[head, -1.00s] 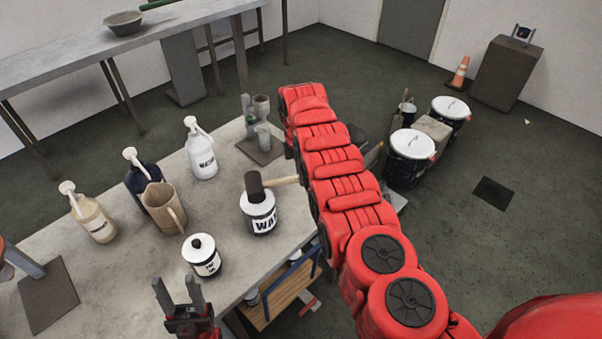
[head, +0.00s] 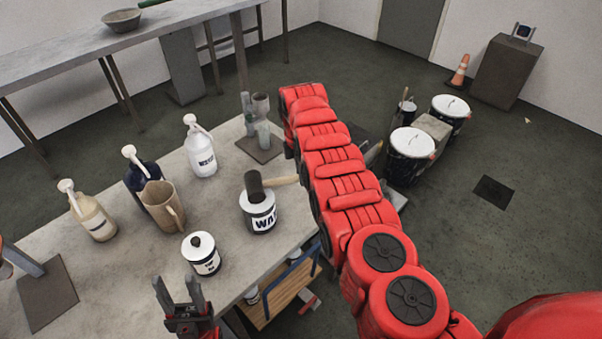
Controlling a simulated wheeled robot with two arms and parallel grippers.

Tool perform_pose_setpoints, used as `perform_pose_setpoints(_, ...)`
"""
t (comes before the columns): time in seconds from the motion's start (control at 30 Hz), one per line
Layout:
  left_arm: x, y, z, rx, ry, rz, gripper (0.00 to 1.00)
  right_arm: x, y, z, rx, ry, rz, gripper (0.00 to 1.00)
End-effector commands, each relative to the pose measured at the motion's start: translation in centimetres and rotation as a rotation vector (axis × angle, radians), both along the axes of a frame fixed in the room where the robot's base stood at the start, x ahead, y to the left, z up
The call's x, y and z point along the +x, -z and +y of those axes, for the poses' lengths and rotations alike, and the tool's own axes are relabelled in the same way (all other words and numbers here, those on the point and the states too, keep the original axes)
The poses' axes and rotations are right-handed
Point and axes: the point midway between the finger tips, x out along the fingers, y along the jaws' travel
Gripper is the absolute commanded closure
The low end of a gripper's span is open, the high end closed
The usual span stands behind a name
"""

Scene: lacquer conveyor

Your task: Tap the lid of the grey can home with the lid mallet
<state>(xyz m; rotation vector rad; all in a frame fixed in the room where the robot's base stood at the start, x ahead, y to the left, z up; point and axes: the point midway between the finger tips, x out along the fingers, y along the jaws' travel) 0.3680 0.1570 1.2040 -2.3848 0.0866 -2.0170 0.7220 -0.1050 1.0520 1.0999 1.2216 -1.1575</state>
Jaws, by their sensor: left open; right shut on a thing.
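A can (head: 260,221) with a white label and dark lettering stands upright near the table's right edge; it appears to be the grey can. The lid mallet (head: 254,187) has a dark head, which overlaps the can's pale lid (head: 266,206). I cannot tell whether the head touches it. The mallet's wooden handle (head: 285,181) runs right and passes behind my red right arm. My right gripper is hidden behind that arm. My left gripper (head: 178,287) is open and empty, with its fingers pointing up at the table's near edge, below a small white lidded jar (head: 201,256).
Pump bottles (head: 200,150) and a tan jug (head: 163,207) stand left of the can. A dark mat (head: 262,148) with small cups is behind it. A grey stand (head: 47,300) is at the left. Lidded drums (head: 411,145) stand on the right.

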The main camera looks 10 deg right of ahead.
Motion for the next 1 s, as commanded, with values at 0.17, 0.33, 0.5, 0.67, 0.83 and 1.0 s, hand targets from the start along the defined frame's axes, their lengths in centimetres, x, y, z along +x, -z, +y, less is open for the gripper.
perform_pose_setpoints(0.17,0.0,-0.4,0.0,0.0,0.0,0.0,0.5,0.0,-0.4,0.0,0.0,-0.001,0.001,1.0)
perform_pose_setpoints(0.33,0.0,-1.7,0.0,0.0,0.0,0.0,0.5,-0.1,-1.8,0.0,0.0,0.0,0.002,1.0)
perform_pose_setpoints(0.5,0.0,-3.0,0.0,0.0,0.0,0.0,0.5,-0.1,-3.3,0.0,0.0,0.0,0.003,1.0)
perform_pose_setpoints(0.67,0.0,-3.7,0.0,0.0,0.0,0.0,0.5,0.1,-4.7,0.0,0.0,0.0,-0.002,1.0)
perform_pose_setpoints(0.83,0.0,-4.1,0.0,0.0,0.0,0.0,0.5,0.1,-6.0,0.0,0.0,0.0,-0.002,1.0)
perform_pose_setpoints(1.0,0.0,-4.4,0.0,0.0,0.0,0.0,0.5,0.0,-7.4,0.0,0.0,-0.001,-0.001,1.0)
